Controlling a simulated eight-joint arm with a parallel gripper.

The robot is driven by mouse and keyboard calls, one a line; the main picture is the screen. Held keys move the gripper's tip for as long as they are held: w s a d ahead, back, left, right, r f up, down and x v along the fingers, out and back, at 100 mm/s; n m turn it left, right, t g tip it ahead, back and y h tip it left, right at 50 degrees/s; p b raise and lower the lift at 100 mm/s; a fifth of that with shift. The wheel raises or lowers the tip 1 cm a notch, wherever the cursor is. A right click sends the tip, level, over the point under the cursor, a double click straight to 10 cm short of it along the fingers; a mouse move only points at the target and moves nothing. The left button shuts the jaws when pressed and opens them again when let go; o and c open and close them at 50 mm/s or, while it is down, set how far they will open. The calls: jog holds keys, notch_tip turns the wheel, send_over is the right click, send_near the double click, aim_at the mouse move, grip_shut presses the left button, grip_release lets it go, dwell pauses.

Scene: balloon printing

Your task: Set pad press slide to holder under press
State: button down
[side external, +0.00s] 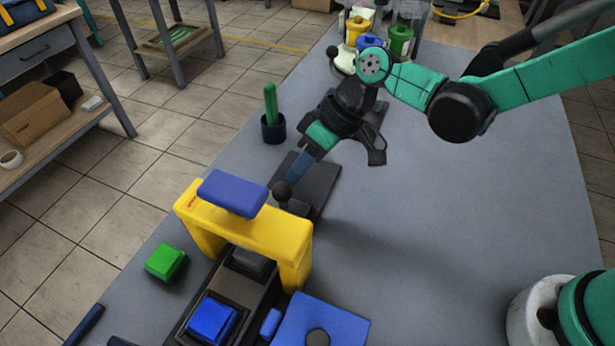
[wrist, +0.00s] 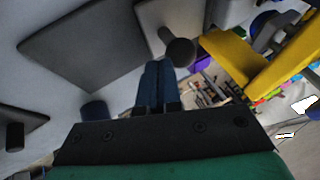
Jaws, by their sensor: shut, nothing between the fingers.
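The yellow press (side external: 268,232) with a blue top block (side external: 232,192) stands over a dark slide track (side external: 245,286). A dark block (side external: 249,262) sits on the track under the press arch, and a blue square block (side external: 212,320) sits at the track's near end. A dark round knob (side external: 281,191) is behind the press; it shows in the wrist view (wrist: 180,50) on a grey plate. My gripper (side external: 292,180) has its blue fingers shut and empty beside the knob; they also show in the wrist view (wrist: 158,62). I cannot tell whether they touch it.
A green block (side external: 166,262) lies left of the press, and a blue pad (side external: 322,322) with a dark disc lies right. A dark cup with a green stick (side external: 271,108) stands behind. Coloured pots (side external: 370,38) stand at the far end. The table's right side is clear.

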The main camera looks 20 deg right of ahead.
jog(key=shift+s+a, duration=0.3)
jog(key=d, duration=0.1)
jog(key=w+d, duration=0.2)
jog(key=shift+w+d+r, duration=0.25)
jog(key=shift+d+r, duration=0.1)
jog(key=shift+r, duration=0.05)
jog(key=v, duration=1)
jog(key=shift+s, duration=0.1)
